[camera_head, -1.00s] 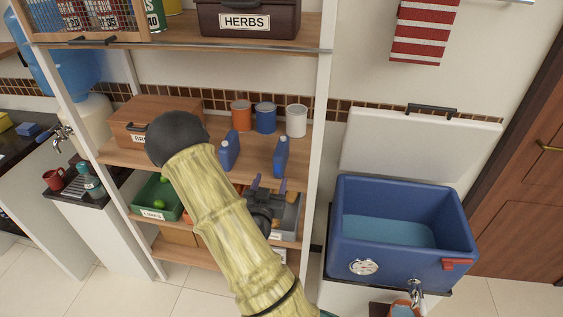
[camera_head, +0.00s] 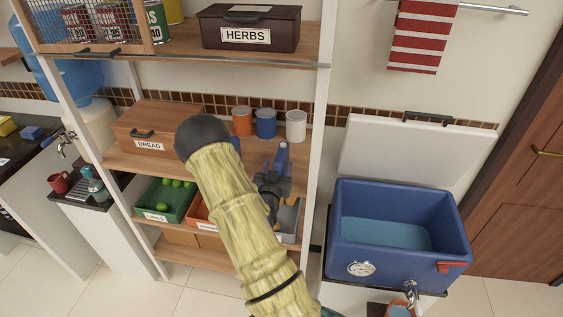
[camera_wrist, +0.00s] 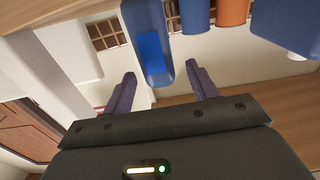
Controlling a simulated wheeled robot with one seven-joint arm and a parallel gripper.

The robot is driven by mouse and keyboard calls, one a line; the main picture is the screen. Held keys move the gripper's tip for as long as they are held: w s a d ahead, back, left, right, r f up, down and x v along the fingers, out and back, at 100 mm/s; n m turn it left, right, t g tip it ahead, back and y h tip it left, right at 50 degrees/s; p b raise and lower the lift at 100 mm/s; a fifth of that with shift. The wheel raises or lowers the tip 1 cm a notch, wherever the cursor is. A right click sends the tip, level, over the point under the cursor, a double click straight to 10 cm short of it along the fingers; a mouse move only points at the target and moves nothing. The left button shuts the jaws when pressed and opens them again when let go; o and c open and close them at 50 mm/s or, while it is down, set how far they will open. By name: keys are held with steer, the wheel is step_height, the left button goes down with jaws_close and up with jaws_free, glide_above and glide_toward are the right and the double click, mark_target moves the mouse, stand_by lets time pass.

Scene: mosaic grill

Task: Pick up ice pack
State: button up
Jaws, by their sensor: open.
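A blue ice pack (camera_head: 282,153), shaped like a small flat jug, stands on the middle shelf near its right end. In the wrist view the ice pack (camera_wrist: 153,45) shows a brighter blue panel, and its near end lies between my fingertips. My gripper (camera_wrist: 162,76) is open, with a finger on each side of the pack and visible gaps. In the head view my gripper (camera_head: 272,172) is in front of the pack and hides its lower part. A second blue jug-shaped item (camera_head: 236,145) is mostly hidden behind my arm; it seems to show at the wrist view's right edge (camera_wrist: 287,25).
Orange (camera_head: 242,121), blue (camera_head: 265,123) and white (camera_head: 296,125) cans stand behind the pack. A bread box (camera_head: 155,125) is on the left. The shelf's white upright (camera_head: 318,150) is close on the right. A blue cooler (camera_head: 400,250) stands open beyond it.

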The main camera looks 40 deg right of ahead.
mark_target(280, 154)
steer(key=shift+w+d+r+p, duration=0.15)
steer(key=shift+w+d+p, duration=0.15)
steer(key=shift+d+p, duration=0.15)
steer(key=p+x, duration=0.2)
steer(key=x, duration=0.2)
steer(key=shift+c, duration=0.2)
jaws_close()
steer(key=shift+w, duration=0.1)
steer(key=shift+r+b, duration=1.35)
steer(key=shift+r, duration=3.55)
